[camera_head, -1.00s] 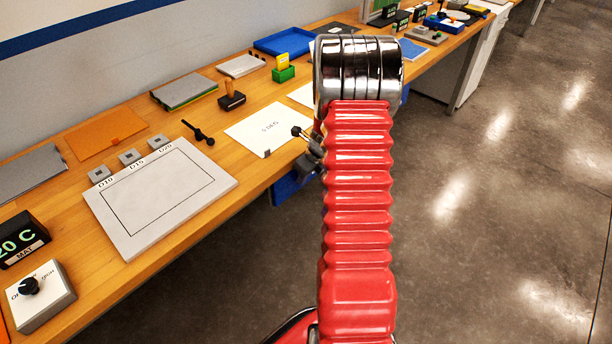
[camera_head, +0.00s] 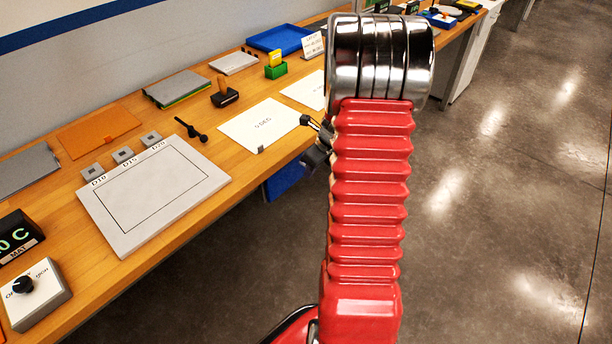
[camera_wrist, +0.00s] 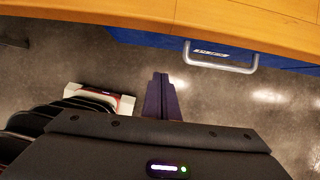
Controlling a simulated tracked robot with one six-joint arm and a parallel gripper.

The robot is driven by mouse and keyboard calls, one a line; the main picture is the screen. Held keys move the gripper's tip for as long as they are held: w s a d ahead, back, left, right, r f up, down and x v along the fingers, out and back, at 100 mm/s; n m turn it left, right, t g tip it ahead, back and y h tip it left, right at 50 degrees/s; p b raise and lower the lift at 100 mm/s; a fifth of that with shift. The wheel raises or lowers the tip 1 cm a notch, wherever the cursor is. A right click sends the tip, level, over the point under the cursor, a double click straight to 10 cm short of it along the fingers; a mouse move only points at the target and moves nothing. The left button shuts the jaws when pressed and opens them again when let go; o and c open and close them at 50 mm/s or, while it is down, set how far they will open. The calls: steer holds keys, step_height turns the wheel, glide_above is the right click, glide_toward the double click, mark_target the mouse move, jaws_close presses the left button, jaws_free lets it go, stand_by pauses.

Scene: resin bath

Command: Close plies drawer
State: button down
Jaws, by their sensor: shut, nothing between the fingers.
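A blue drawer front (camera_wrist: 160,38) shows under the wooden bench edge in the wrist view. It carries a pale grey bar handle (camera_wrist: 220,67) and a small label too small to read. How far the drawer stands out I cannot tell. Part of a blue front (camera_head: 284,181) also shows below the bench in the head view, partly hidden by my arm. My gripper (camera_wrist: 160,77) is shut and empty. In the wrist view its fingertips are to the left of the handle and apart from it, over the floor. In the head view my red arm mostly hides it.
The bench (camera_head: 240,160) holds a grey board (camera_head: 150,195), a white sheet (camera_head: 258,125), a stamp (camera_head: 224,92), a green block (camera_head: 278,66), a blue tray (camera_head: 281,39) and a dial box (camera_head: 38,294). The concrete floor (camera_head: 500,200) to the right is clear.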

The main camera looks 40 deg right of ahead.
steer(key=shift+v, duration=2.05)
steer(key=s+a+r+n, duration=0.5)
steer(key=a+r+n, duration=0.2)
steer(key=a+n, duration=0.4)
steer(key=s+a+r+n, duration=0.5)
steer(key=a+r+n, duration=0.1)
steer(key=a+n, duration=0.6)
steer(key=s+a+r+n+t, duration=0.1)
steer(key=s+a+r+n, duration=0.4)
steer(key=a+n, duration=0.6)
step_height(320, 180, up, 3)
steer(key=shift+s+a+f+n, duration=0.2)
steer(key=shift+a+n, duration=0.2)
steer(key=shift+a, duration=0.05)
steer(key=c, duration=2.5)
jaws_free()
